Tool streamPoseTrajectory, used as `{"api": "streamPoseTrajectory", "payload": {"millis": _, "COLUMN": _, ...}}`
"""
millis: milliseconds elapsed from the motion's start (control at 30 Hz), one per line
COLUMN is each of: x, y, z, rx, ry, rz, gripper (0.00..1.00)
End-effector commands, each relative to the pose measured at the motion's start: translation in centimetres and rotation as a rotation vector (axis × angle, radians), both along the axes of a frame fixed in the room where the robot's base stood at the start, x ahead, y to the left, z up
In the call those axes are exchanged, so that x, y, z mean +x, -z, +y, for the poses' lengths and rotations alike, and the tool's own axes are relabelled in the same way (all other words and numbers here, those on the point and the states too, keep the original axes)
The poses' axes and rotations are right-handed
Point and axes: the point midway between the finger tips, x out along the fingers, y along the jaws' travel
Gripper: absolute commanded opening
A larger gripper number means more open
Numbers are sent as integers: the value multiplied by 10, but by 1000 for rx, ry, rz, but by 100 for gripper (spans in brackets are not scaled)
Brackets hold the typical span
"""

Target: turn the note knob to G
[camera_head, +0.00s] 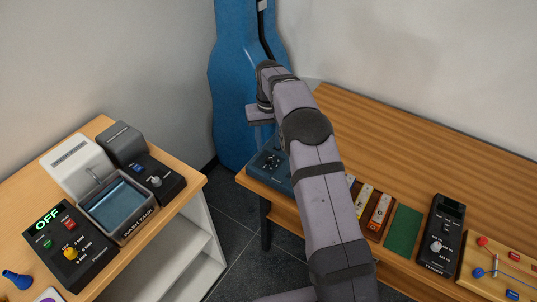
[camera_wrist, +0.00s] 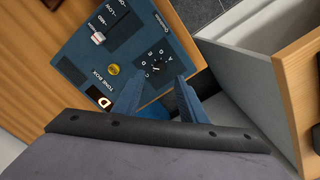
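The blue tone box (camera_wrist: 77,68) fills the middle of the wrist view, and part of it shows left of my arm in the head view (camera_head: 268,165). Its small dark note knob (camera_wrist: 157,68) has white letters around it; I cannot tell which letter its mark points to. A yellow round button (camera_wrist: 113,70) and a white slider cap (camera_wrist: 98,38) are also on the panel. My gripper (camera_wrist: 158,78) is open and empty, its two blue fingers spread on either side of the knob's near side. I cannot tell their height above the panel.
The box stands near the edge of the wooden table (camera_head: 420,130), with a gap to the left desk (camera_head: 25,190). A blue instrument case (camera_head: 233,100) stands behind. A chime bar set (camera_head: 380,212), green mat (camera_head: 403,232) and black tuner (camera_head: 440,235) lie to the right.

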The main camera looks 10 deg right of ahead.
Motion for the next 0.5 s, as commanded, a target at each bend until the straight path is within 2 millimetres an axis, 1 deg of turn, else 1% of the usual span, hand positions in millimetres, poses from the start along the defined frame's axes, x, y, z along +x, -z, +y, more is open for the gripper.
{"api": "streamPoseTrajectory", "payload": {"millis": 300, "x": -2, "y": 39, "z": 0, "rx": 0, "ry": 0, "rz": 5, "gripper": 38}}
{"api": "streamPoseTrajectory", "payload": {"millis": 500, "x": -1, "y": 57, "z": 0, "rx": 0, "ry": 0, "rz": 2, "gripper": 38}}
